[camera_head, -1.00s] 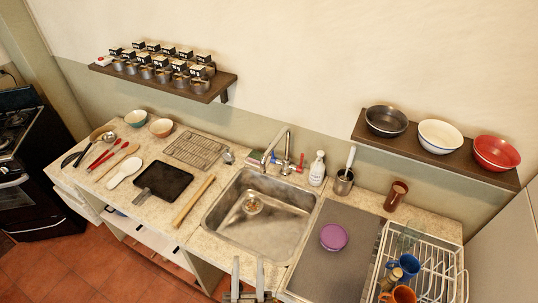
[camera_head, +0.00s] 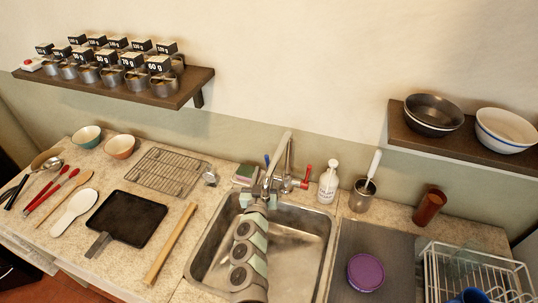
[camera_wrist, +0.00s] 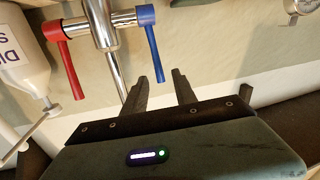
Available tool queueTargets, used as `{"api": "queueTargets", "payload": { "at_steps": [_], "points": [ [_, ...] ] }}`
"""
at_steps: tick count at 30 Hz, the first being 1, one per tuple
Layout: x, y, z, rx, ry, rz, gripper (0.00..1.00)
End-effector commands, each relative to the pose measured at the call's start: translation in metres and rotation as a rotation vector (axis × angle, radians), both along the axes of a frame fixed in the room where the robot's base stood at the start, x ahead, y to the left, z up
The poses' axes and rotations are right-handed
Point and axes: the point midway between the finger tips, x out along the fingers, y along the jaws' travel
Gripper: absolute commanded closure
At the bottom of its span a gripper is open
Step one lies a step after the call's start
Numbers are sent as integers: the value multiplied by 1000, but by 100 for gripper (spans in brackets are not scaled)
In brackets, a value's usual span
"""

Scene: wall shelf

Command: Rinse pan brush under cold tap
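A white handle, likely the pan brush (camera_head: 374,165), leans in a metal cup (camera_head: 362,198) right of the sink; its lower end is hidden in the cup. The tap (camera_head: 277,165) stands behind the sink (camera_head: 322,255). Its blue cold lever (camera_head: 267,160) is on the left and its red lever (camera_head: 307,174) on the right. In the wrist view the picture is turned over, with the blue lever (camera_wrist: 149,40) to the right of the red one (camera_wrist: 66,50). No running water shows.
A soap bottle (camera_head: 328,182) stands between tap and cup. Shelves hang above.

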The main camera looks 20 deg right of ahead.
Motion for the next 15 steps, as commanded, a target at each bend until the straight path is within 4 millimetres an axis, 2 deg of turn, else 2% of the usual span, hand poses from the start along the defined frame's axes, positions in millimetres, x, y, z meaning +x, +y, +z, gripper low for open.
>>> {"api": "queueTargets", "payload": {
  "at_steps": [4,15],
  "points": [
    [14,-11,1,-7,0,-5,67],
    [46,-24,0,-5,-2,0,67]
  ]
}}
